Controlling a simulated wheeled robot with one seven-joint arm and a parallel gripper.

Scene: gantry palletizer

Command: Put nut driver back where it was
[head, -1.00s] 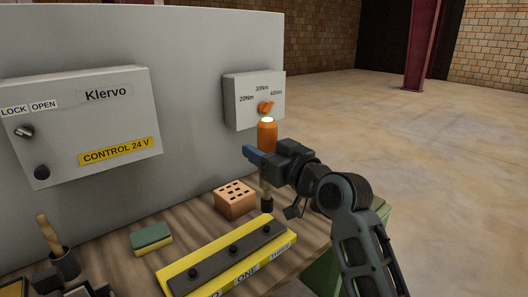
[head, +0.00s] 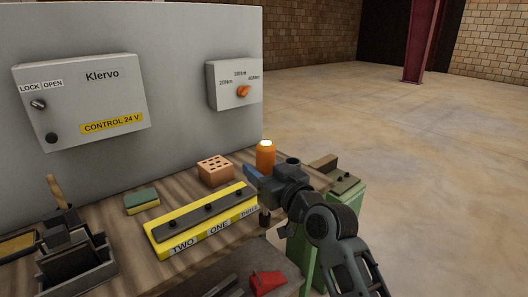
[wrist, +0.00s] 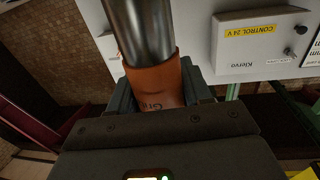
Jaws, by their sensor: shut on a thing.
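My gripper (head: 262,177) is shut on the nut driver, which I hold upright beyond the right end of the yellow strip. The driver's orange handle (head: 265,154), with a pale lit top, stands above the jaws. Its dark lower end (head: 264,218) shows below them; whether it touches anything is unclear. In the wrist view the orange handle (wrist: 155,83) sits between the jaws and a thick metal part (wrist: 140,30) extends from it.
A yellow strip (head: 160,252) labelled TWO, ONE, THREE carries a dark bar with bolts. A holed peach block (head: 215,171), a green-yellow sponge (head: 142,201) and a dark tool holder (head: 75,258) stand on the bench. A red object (head: 267,283) lies in front.

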